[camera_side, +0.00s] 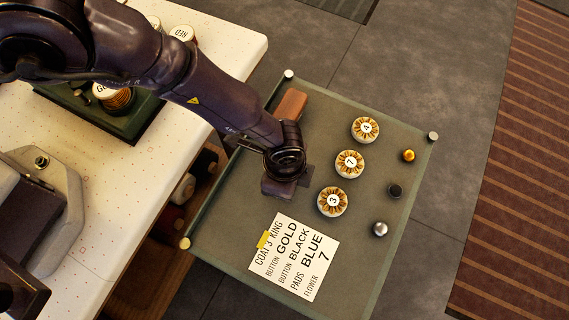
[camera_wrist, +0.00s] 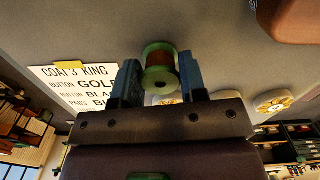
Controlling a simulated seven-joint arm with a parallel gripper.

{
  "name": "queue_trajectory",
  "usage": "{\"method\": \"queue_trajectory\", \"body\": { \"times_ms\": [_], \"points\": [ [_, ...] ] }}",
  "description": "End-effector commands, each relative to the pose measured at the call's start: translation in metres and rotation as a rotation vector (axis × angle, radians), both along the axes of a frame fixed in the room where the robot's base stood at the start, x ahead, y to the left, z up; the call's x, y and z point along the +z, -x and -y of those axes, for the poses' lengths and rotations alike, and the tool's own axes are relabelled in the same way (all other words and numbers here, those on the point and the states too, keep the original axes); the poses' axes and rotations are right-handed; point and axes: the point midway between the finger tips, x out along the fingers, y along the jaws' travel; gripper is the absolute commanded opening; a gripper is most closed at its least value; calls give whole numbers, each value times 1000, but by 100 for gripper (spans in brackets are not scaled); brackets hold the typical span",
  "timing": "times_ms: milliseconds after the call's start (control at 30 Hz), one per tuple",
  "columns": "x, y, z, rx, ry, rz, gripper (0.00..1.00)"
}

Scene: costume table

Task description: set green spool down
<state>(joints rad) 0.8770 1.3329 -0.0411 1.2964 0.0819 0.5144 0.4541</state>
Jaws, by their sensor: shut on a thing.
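My gripper (camera_side: 284,188) points down over the left-middle part of the grey-green table (camera_side: 240,240). In the wrist view my gripper (camera_wrist: 159,78) has its two blue-grey fingers shut on the green spool (camera_wrist: 159,57). The spool has green ends and a reddish-brown wound middle. In the side view the spool is hidden behind my gripper, and I cannot tell whether it touches the table.
Three numbered flower discs, 4 (camera_side: 365,129), 7 (camera_side: 349,164) and 3 (camera_side: 332,201), stand to the right. Gold (camera_side: 408,155), black (camera_side: 394,191) and silver (camera_side: 380,229) knobs lie beyond. A card (camera_side: 293,258) lies in front; a brown block (camera_side: 291,104) lies behind.

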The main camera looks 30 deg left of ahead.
Motion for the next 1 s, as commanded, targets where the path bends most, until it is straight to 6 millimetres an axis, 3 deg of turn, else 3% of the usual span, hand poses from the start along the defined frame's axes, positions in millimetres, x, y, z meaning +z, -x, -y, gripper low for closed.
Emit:
{"method": "queue_trajectory", "body": {
  "times_ms": [67,100,200,567,1000],
  "points": [
    [-3,0,0,0,0,-1,13],
    [-3,0,0,0,0,-1,43],
    [-3,0,0,0,0,-1,64],
    [4,0,0,0,1,0,64],
    [90,-1,0,1,3,2,64]
  ]
}}
